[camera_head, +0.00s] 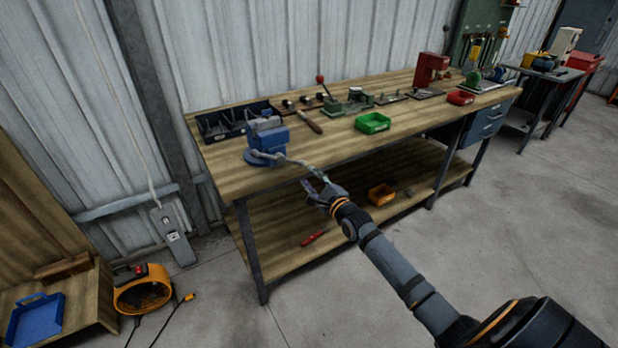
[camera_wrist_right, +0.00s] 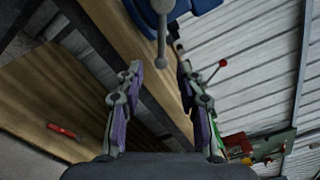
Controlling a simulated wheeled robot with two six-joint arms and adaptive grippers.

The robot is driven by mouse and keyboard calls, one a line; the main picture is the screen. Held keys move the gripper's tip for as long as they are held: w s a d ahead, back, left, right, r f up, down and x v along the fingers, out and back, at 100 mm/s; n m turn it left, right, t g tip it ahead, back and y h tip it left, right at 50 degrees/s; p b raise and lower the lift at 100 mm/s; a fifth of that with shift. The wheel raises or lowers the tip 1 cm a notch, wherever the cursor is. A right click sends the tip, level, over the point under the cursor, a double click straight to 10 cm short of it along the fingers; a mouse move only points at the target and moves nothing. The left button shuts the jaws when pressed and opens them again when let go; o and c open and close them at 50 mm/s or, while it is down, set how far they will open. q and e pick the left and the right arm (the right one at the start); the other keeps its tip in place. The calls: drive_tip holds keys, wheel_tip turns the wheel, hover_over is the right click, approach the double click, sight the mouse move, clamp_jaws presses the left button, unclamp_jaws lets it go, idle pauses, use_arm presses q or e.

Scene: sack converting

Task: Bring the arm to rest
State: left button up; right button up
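My right gripper (camera_head: 316,182) is in front of the wooden workbench (camera_head: 240,180), near its front edge, with my arm reaching in from the lower right. In the right wrist view its two purple-padded fingers (camera_wrist_right: 159,72) stand apart, with nothing held between them. The blue vise (camera_head: 267,136) is on the bench's left end, and its grey bar (camera_head: 290,160) points toward my gripper. In the right wrist view the ball-ended bar (camera_wrist_right: 162,40) shows beyond the fingertips; I cannot tell how close it is. My left gripper is not in view.
On the bench are a dark divided bin (camera_head: 222,124), a green tray (camera_head: 372,123), a red tray (camera_head: 460,97) and a red press (camera_head: 430,70). The lower shelf holds a yellow bin (camera_head: 381,194) and a red tool (camera_head: 314,237). The concrete floor (camera_head: 540,190) at right is clear.

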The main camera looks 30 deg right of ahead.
drive_tip(key=s+d+f+n+g+h+p, duration=0.15)
drive_tip(key=s+f+n+g, duration=0.35)
drive_tip(key=f, duration=0.9)
drive_tip(key=s+d+f+n+g+h+p, duration=0.15)
drive_tip(key=s+f+n, duration=0.4)
drive_tip(key=f, duration=0.85)
drive_tip(key=s+a+f+n+g+y+p, duration=0.1)
drive_tip(key=s+a+f+n+g, duration=0.15)
drive_tip(key=s+f, duration=0.55)
drive_tip(key=s+a+f+n+g+p, duration=0.1)
drive_tip(key=s+f+n+g, duration=0.15)
drive_tip(key=s+f, duration=0.6)
drive_tip(key=s+a+f+n+g, duration=0.1)
drive_tip(key=s+a+n, duration=0.1)
drive_tip(key=s, duration=0.7)
drive_tip(key=s+a+f+n+g+p, duration=0.1)
drive_tip(key=s+a+f+n+g, duration=0.1)
drive_tip(key=s, duration=0.7)
drive_tip(key=s+a+f+n+g, duration=0.2)
drive_tip(key=s+n, duration=0.2)
drive_tip(key=s, duration=0.5)
drive_tip(key=shift+s+a+n+y, duration=0.15)
drive_tip(key=shift+s+n+y, duration=0.05)
drive_tip(key=shift+n+y, duration=0.15)
drive_tip(key=shift+f, duration=0.1)
